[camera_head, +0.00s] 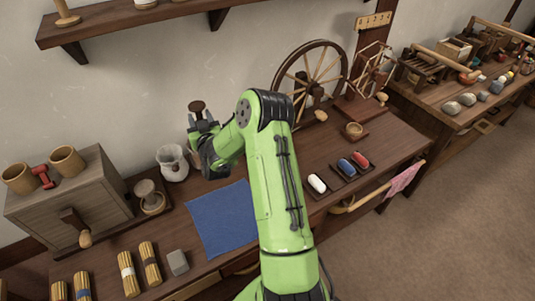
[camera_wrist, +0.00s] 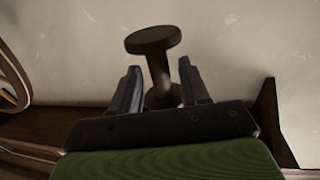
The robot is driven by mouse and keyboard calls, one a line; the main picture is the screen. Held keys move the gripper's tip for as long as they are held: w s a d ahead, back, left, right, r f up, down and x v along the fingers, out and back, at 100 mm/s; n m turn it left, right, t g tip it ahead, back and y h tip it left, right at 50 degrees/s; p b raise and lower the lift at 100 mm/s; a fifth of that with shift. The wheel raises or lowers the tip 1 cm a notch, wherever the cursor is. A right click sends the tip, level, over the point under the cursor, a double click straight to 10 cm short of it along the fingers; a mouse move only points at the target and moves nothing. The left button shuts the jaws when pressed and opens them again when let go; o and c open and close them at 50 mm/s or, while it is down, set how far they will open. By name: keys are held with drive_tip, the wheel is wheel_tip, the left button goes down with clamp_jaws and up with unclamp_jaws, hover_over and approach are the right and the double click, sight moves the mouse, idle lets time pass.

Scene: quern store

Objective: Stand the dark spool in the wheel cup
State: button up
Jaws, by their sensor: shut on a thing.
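The dark spool (camera_head: 197,106) is in my gripper (camera_head: 203,127), raised at the back of the table near the wall. In the wrist view the spool (camera_wrist: 153,40) stands up between the two fingers of the gripper (camera_wrist: 162,85), its round end beyond the tips and its shaft leaning slightly. Its lower end is hidden by the gripper. A small round wooden cup (camera_head: 354,131), which looks like the wheel cup, stands in front of the spinning wheel (camera_head: 312,85), well to the right of my gripper. Its inside is too small to make out clearly.
A pale jug (camera_head: 172,163) stands just left of my gripper, and another wooden cup (camera_head: 152,204) stands beside the drawer box (camera_head: 70,206). A blue cloth (camera_head: 222,218) lies in front. Small trays with coloured rolls (camera_head: 346,166) lie right of my arm. A shelf (camera_head: 130,22) is above.

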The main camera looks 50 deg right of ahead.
drive_tip(key=s+d+f+m+g+h+b, duration=0.2)
drive_tip(key=s+d+f+h+b, duration=0.15)
drive_tip(key=d+f, duration=0.45)
drive_tip(key=s+d+f+m+g+h+b, duration=0.2)
drive_tip(key=d+f+m+g+b, duration=0.15)
drive_tip(key=d, duration=0.85)
drive_tip(key=shift+n+t, duration=0.35)
drive_tip(key=shift+t, duration=0.1)
wheel_tip(320, 180, down, 10)
drive_tip(key=b, duration=0.5)
drive_tip(key=shift+d+r, duration=0.1)
drive_tip(key=shift+r, duration=0.15)
